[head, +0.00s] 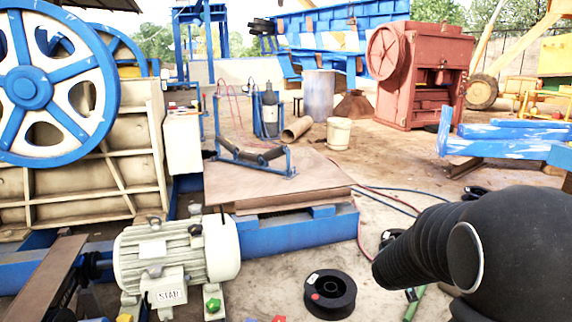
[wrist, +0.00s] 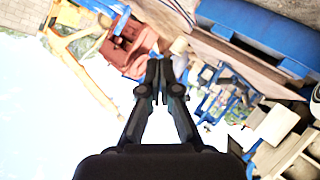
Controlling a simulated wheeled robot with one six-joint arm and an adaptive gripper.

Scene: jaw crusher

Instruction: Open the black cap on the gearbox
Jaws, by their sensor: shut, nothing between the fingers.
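I cannot make out a black cap or a clearly recognizable gearbox in either view. A cream ribbed motor-like housing (head: 165,258) with a labelled box on its side stands at the lower left in the head view. Small dark fittings sit on its top, too small to identify. My gripper (wrist: 160,68) shows in the wrist view with its fingers together and nothing between them. It points out over the yard, touching nothing visible. In the head view my dark arm fills the lower right, and the gripper itself is not seen.
A crusher with a blue-and-white flywheel (head: 27,88) stands at left. A blue base with a brown plate (head: 280,186) is in the middle. A black spool (head: 330,294) and cables lie on the floor. A red machine (head: 420,75) and white bucket (head: 338,133) stand farther back.

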